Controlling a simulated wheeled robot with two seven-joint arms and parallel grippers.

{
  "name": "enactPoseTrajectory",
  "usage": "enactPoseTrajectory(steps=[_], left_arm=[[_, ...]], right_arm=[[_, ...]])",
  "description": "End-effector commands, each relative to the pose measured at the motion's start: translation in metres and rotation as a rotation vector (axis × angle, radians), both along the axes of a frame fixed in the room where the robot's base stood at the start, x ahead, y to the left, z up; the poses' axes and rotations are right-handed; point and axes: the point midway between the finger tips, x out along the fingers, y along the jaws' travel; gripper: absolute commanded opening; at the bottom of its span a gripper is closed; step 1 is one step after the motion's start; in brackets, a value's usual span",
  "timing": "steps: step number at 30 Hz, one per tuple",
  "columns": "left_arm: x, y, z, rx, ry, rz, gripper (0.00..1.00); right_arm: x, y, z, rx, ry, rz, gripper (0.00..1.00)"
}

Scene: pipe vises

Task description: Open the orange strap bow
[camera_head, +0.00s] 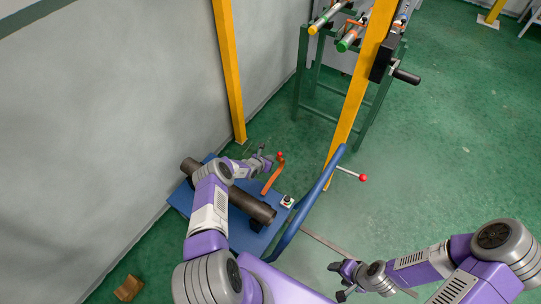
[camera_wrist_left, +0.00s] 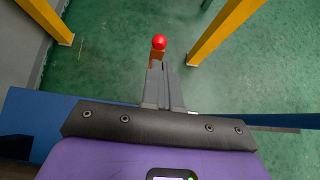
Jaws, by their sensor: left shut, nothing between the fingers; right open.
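The orange strap bow (camera_head: 272,179) stands tilted upward on the blue vise base (camera_head: 243,238), with a red ball at its upper end. A dark pipe (camera_head: 255,206) lies across the base. My left gripper (camera_head: 267,158) is shut and empty, just left of the bow's upper end. In the left wrist view, the shut left fingers (camera_wrist_left: 162,88) point at the red ball (camera_wrist_left: 159,42), with a bit of orange below it; I cannot tell whether they touch. My right gripper (camera_head: 338,279) is open and empty, low over the floor at the right.
A blue bar (camera_head: 312,205) slants up on the right of the base, near a lever with a red knob (camera_head: 363,177). Yellow posts (camera_head: 230,75) and a green pipe rack (camera_head: 302,75) stand behind.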

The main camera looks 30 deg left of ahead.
Motion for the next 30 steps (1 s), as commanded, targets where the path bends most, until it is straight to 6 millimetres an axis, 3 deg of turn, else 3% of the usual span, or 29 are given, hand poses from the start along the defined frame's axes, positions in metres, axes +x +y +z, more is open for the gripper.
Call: enactPoseTrajectory(steps=[1,6,15,30], left_arm=[[-0.003,0.000,0.012,-0.001,0.001,-0.001,0.00],[-0.012,0.001,0.034,0.000,0.001,-0.001,0.00],[-0.028,0.002,0.070,0.001,0.001,-0.002,0.00],[-0.034,0.002,0.077,0.000,0.001,0.000,0.00]], right_arm=[[0.000,0.000,0.013,0.000,0.000,0.000,0.60],[0.000,0.000,0.034,0.000,0.000,0.000,0.60],[0.000,0.000,0.061,0.000,0.000,0.000,0.60],[0.000,0.000,0.065,0.000,0.000,0.000,0.60]])
